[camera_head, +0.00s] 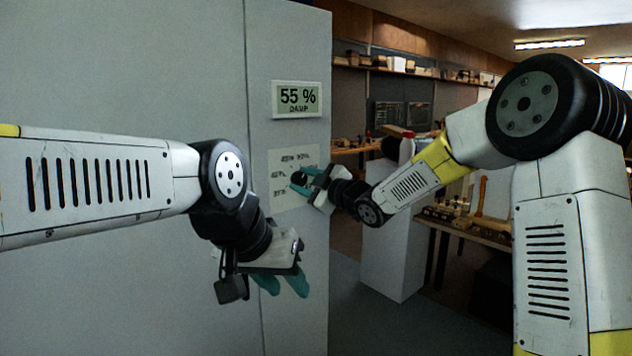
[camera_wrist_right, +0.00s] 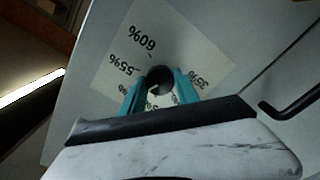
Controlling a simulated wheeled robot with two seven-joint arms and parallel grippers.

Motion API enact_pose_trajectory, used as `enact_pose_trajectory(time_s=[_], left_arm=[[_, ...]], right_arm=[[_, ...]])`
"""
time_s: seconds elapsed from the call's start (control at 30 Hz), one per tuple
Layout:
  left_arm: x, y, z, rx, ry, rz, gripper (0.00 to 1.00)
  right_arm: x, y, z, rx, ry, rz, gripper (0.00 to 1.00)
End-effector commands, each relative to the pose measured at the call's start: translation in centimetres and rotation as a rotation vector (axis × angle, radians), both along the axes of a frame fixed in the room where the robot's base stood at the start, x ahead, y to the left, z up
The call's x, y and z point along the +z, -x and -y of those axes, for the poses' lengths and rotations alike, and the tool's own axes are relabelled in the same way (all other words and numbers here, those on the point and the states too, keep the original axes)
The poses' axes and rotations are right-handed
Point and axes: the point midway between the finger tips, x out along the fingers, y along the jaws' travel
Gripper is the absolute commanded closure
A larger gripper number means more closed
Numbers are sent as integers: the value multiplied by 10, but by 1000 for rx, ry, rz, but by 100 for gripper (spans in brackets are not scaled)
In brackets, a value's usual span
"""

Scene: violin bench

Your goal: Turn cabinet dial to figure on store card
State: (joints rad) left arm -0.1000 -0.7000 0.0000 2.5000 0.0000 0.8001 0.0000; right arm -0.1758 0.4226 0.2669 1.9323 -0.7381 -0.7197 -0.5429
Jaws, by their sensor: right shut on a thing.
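The dial (camera_wrist_right: 158,76) is a dark round knob on the cabinet's pale scale plate (camera_wrist_right: 133,33). The plate carries printed figures; 60%, 55% and 35% can be read in the right wrist view, and others are hidden. My right gripper (camera_head: 305,180) is shut on the dial, with a teal finger on each side. Where the dial points cannot be told. A small white-framed panel (camera_head: 297,99) above the plate reads 55 %, with a smaller word like DAMP below. My left gripper (camera_head: 282,287) hangs low before the cabinet, teal fingers apart and empty.
The grey cabinet (camera_head: 130,75) fills the left and has a vertical door seam. A dark bar handle (camera_wrist_right: 294,104) shows in the right wrist view. A white pedestal (camera_head: 392,250) and a workbench with wooden items (camera_head: 465,228) stand behind at the right.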

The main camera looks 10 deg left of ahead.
Motion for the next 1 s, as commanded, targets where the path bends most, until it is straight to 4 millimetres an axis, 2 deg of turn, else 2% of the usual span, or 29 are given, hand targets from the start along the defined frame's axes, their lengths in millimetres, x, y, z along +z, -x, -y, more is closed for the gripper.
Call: enact_pose_trajectory(time_s=[0.6, 1.0], left_arm=[[0, 0, 0, 0, 0, 0, 64], [0, 0, 0, 0, 0, 0, 64]], right_arm=[[-2, 0, 0, 2, 347, 438, 100], [-3, 0, 0, 2, 473, 600, 100]])
